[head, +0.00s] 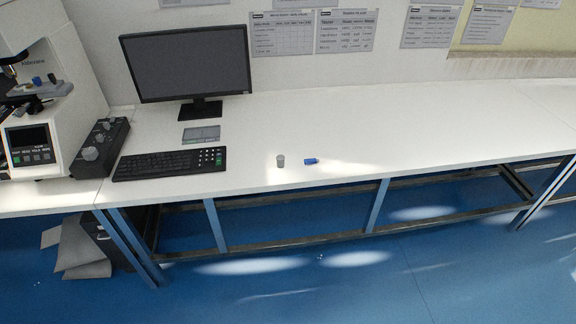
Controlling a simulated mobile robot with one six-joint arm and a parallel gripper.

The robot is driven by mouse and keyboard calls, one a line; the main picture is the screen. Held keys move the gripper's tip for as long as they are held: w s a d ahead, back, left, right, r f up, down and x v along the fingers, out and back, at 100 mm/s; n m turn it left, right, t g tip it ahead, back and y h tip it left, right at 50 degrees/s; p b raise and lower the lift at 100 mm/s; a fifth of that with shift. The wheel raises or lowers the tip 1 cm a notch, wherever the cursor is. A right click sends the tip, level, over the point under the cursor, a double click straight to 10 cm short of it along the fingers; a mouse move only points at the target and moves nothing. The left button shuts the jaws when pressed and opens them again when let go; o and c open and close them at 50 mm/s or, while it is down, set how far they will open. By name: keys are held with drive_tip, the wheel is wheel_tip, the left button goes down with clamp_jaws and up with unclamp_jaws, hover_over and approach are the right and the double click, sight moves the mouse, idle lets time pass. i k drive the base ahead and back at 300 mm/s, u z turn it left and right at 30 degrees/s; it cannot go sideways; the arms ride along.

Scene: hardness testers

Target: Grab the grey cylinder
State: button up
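A small grey cylinder (281,161) stands upright on the white bench (420,120), near its front edge and to the right of the keyboard. A small blue object (311,161) lies just to its right, with a narrow gap between them. My gripper is not in the head view, so its place relative to the cylinder cannot be seen.
A black keyboard (170,164), a small grey device (201,134) and a monitor (187,65) are left of the cylinder. A hardness tester (40,110) and a dark control box (99,148) stand at far left. The bench to the right is clear.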

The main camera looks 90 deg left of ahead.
sight(280, 158)
drive_tip(key=i, duration=0.6)
drive_tip(key=u, duration=4.35)
drive_tip(key=i, duration=0.1)
drive_tip(key=z, duration=3.3)
drive_tip(key=k, duration=0.2)
drive_tip(key=u, duration=2.3)
drive_tip(key=k, duration=0.15)
drive_tip(key=u, duration=1.25)
